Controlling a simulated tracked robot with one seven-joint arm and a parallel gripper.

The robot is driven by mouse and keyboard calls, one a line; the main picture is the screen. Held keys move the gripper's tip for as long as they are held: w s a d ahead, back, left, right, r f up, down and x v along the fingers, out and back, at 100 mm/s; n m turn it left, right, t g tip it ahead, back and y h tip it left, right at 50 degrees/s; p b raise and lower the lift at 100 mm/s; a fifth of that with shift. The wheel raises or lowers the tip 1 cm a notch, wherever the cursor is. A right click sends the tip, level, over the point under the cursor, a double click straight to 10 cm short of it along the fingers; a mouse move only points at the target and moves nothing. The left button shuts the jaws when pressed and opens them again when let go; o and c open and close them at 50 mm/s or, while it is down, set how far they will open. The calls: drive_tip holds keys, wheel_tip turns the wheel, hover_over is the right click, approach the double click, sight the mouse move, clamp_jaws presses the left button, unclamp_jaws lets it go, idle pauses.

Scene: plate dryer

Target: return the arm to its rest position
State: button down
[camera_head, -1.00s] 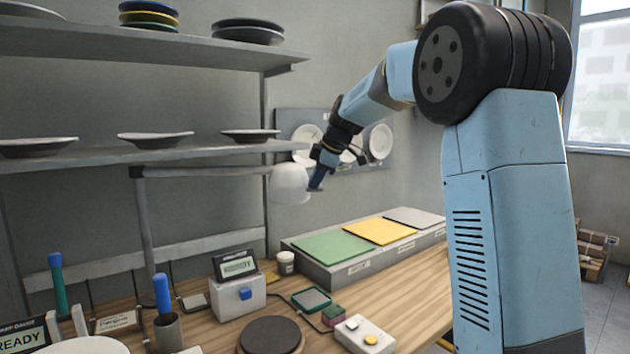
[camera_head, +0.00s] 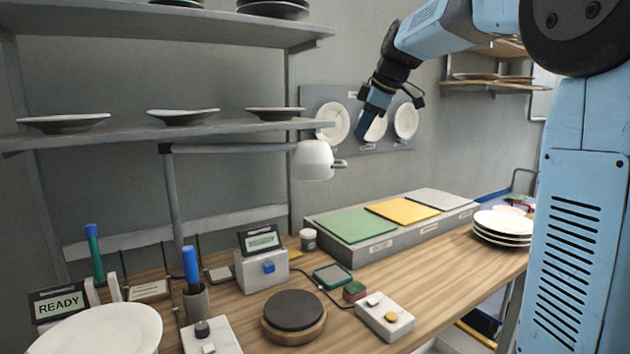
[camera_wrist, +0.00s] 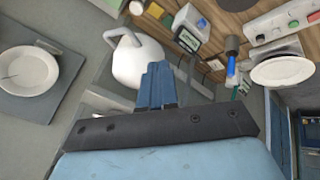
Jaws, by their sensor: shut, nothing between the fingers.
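My gripper (camera_head: 362,132) is raised in the air in the head view, in front of the wall panel with plates and to the right of the white lamp head (camera_head: 313,160). Its fingers point down and are shut with nothing between them. In the wrist view the blue fingers (camera_wrist: 157,75) are together, with the white lamp head (camera_wrist: 138,62) just beyond them. My light blue arm (camera_head: 440,25) reaches from the upper right. The gripper is clear of the bench and appears to touch nothing.
The wooden bench (camera_head: 455,262) holds a block with green, yellow and grey pads (camera_head: 402,211), a plate stack (camera_head: 503,226), a round dark stand (camera_head: 294,310) and a large plate (camera_head: 103,330). Shelves (camera_head: 120,140) with plates are at left. A plate panel (camera_head: 355,145) hangs behind my gripper.

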drive_tip(key=s+d+f+m+h, duration=0.1)
drive_tip(key=s+f+m, duration=0.4)
drive_tip(key=s, duration=0.6)
drive_tip(key=s+d+f+m+h, duration=0.1)
drive_tip(key=s+f+m, duration=0.4)
drive_tip(key=s, duration=0.6)
drive_tip(key=s+d+f+m+h, duration=0.1)
drive_tip(key=s+d+f+m, duration=0.2)
drive_tip(key=s+f+m, duration=0.2)
drive_tip(key=s+f, duration=0.3)
drive_tip(key=s, duration=0.4)
drive_tip(key=shift+d+f+m+t+h, duration=0.25)
drive_tip(key=shift+d+m+t+h, duration=0.05)
drive_tip(key=shift+d, duration=0.05)
